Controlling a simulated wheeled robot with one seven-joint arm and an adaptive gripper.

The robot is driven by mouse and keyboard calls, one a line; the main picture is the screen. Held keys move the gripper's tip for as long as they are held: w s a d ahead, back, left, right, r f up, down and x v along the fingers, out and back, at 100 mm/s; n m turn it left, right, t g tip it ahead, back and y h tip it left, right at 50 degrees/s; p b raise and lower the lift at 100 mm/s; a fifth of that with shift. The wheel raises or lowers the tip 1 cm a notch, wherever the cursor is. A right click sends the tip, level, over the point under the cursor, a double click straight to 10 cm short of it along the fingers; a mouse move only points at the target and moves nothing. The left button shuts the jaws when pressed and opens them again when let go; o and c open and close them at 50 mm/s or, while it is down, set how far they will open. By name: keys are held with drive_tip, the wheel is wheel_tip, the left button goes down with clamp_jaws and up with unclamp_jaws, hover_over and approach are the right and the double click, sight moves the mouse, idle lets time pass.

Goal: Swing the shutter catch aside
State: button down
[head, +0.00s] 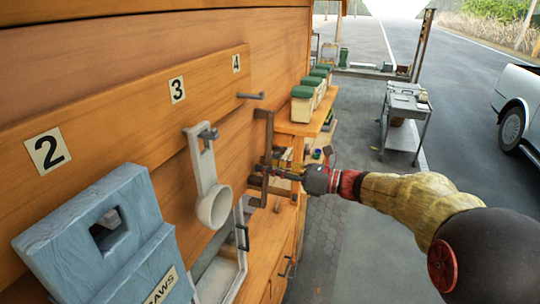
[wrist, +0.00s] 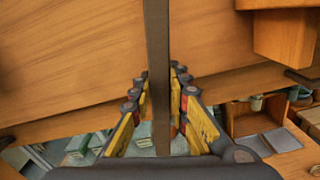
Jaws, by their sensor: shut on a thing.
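A dark metal bar, which looks like the shutter catch (head: 268,132), hangs upright on the wooden wall below and right of the number 4 plate. In the wrist view the bar (wrist: 157,50) runs vertically through the middle of the picture. My gripper (head: 275,172) reaches it from the right in the head view. In the wrist view the yellow-and-black fingers of my gripper (wrist: 159,88) stand on both sides of the bar and are closed on it.
A short dark peg (head: 250,96) juts from the wall near number 4. A pale bracket with a ring (head: 213,205) hangs under number 3, and a blue box (head: 95,240) under number 2. Green-lidded canisters (head: 304,104) line the shelf behind. Open pavement (head: 340,240) lies to the right.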

drive_tip(key=shift+s+a+r+m+p, duration=0.3)
drive_tip(key=shift+s+m+p, duration=0.3)
drive_tip(key=shift+p, duration=0.25)
drive_tip(key=shift+s+a+r+m+p, duration=0.15)
drive_tip(key=shift+s+r+m+p, duration=0.1)
drive_tip(key=shift+s+m+p, duration=0.45)
drive_tip(key=shift+w+f, duration=0.1)
drive_tip(key=shift+w, duration=0.05)
drive_tip(key=c, duration=1.7)
unclamp_jaws()
drive_tip(key=shift+d, duration=0.1)
drive_tip(key=v, duration=1.2)
drive_tip(key=shift+n, duration=0.3)
